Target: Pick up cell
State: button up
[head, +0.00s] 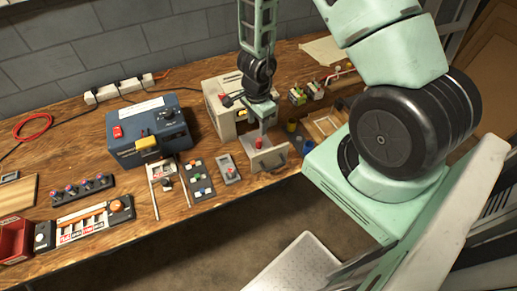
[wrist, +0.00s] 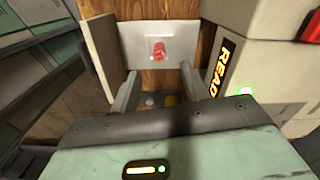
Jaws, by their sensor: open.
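A small red cell (wrist: 158,50) stands on a pale plate (wrist: 135,45) in the wrist view. It also shows as a red spot in the head view (head: 259,143), just below my gripper. My gripper (wrist: 158,82) is open, with its two fingers apart and nothing between them. In the wrist view the cell lies beyond the fingertips, roughly centred between them. My gripper is also in the head view (head: 262,118), above the plate, where its fingers are hard to make out.
A beige machine (head: 222,105) with a lit label (wrist: 222,68) stands close beside my gripper. A pale upright panel (head: 270,158) borders the plate. A blue box (head: 148,130), a small grey holder (head: 228,168) and a holder with coloured pieces (head: 198,178) are to the left.

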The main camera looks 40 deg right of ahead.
aim_at(258, 139)
jog(key=shift+s+d+f+b, duration=0.1)
jog(key=shift+f+b, duration=1.1)
jog(key=shift+f, duration=0.8)
jog(key=shift+s+d+f+b, duration=0.1)
jog(key=shift+f+b, duration=1.05)
jog(key=shift+f, duration=0.8)
jog(key=shift+w, duration=0.1)
grip_shut()
